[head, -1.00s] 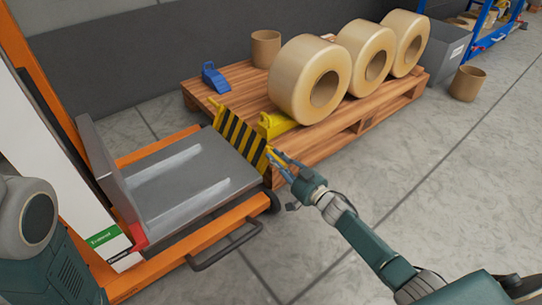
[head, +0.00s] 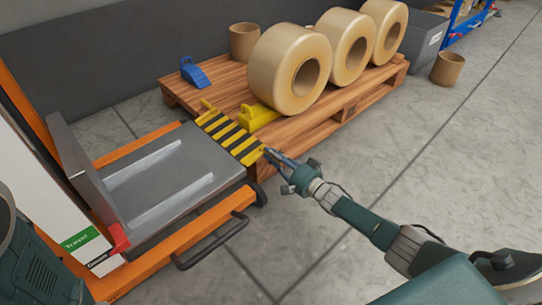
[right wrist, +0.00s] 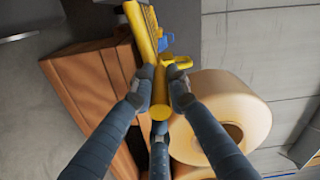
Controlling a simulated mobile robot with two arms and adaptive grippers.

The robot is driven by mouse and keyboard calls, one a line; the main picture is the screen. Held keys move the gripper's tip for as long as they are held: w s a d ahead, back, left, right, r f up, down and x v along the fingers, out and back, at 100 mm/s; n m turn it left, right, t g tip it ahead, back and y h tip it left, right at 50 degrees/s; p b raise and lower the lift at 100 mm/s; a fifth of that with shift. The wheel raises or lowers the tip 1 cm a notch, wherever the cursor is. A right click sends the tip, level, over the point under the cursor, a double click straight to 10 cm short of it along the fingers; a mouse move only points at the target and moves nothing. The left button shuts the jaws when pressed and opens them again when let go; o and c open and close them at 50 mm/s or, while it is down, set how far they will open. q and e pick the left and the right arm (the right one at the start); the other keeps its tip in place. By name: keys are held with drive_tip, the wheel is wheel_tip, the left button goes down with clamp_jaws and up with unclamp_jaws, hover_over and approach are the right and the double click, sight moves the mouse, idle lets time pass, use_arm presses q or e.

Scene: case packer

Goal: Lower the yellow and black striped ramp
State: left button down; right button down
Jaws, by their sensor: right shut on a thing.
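The yellow and black striped ramp (head: 230,137) lies nearly flat in the head view, between the grey lift platform (head: 165,185) and the wooden pallet (head: 300,120). My right gripper (head: 268,153) is at the ramp's near corner. In the right wrist view, the fingers of my right gripper (right wrist: 158,92) are shut on a yellow bar end of the ramp (right wrist: 145,30). My left gripper is out of view.
Several large tan rolls (head: 290,70) stand on the pallet, with a yellow chock (head: 258,117) by the nearest one. A blue chock (head: 195,73) and a brown tub (head: 243,42) are behind.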

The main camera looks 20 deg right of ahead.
drive_tip(key=shift+w+d+f+m, duration=0.1)
drive_tip(key=shift+d+f+m, duration=0.2)
drive_tip(key=shift+m, duration=0.1)
drive_tip(key=shift+d+f+b, duration=0.1)
drive_tip(key=shift+f+b, duration=0.35)
drive_tip(key=shift+b, duration=0.1)
drive_tip(key=c, duration=1.7)
unclamp_jaws()
drive_tip(key=shift+f, duration=0.1)
drive_tip(key=v, duration=1.2)
